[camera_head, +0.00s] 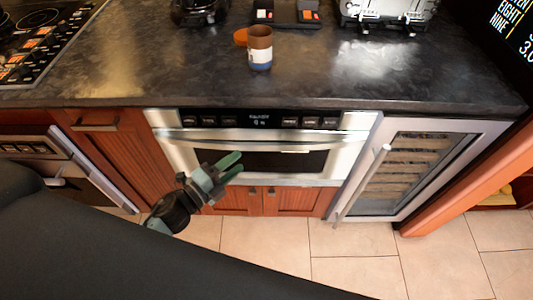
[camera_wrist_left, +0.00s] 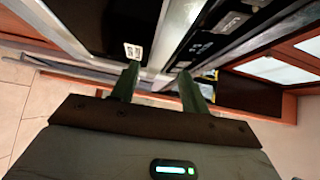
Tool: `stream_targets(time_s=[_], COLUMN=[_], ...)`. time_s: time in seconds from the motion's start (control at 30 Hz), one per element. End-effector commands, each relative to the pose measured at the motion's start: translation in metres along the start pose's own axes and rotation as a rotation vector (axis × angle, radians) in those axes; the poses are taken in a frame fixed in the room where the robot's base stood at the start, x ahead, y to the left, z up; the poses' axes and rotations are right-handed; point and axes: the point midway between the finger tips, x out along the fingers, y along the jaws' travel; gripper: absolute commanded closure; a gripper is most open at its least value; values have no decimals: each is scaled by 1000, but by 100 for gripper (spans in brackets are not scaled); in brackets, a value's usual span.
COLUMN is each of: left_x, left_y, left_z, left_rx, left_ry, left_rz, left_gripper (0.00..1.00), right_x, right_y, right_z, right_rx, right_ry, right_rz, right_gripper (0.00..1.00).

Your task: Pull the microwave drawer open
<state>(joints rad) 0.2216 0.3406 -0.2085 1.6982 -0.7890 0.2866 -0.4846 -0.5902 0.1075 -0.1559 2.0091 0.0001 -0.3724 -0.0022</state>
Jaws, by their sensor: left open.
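The microwave drawer (camera_head: 345,160) is built in under the counter, with a steel front, a dark window and a black control strip above it. Its front looks flush with the cabinets, so it appears shut. A long steel handle bar (camera_head: 270,134) runs across the top of the front. My left gripper (camera_head: 232,166) is open in front of the window's left part, below the bar. In the left wrist view its two green fingers (camera_wrist_left: 158,84) are apart, with a steel strip of the front beyond them. I cannot tell whether they touch it. My right gripper is not in view.
A wine cooler (camera_head: 415,165) with a long handle stands at the right. Red wood cabinets (camera_head: 120,155) flank the drawer at left and below. Tiled floor (camera_head: 350,270) in front is clear.

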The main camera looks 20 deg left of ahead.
Motion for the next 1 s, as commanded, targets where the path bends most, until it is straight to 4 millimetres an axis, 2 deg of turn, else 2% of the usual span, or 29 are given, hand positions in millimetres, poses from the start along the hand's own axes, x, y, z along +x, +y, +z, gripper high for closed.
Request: stream_targets(time_s=[0.37, 0.8, 1.0], left_x=[10, 70, 81], left_y=[-4, -4, -3], left_z=[2, 1, 1], left_rx=[34, 33, 32], left_ry=[14, 13, 13], left_rz=[-9, -9, -8], left_gripper=[55, 55, 55], right_x=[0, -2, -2], right_y=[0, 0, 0], right_z=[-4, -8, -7], right_rx=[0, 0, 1], right_ry=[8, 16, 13], right_rz=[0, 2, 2], right_gripper=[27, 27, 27])
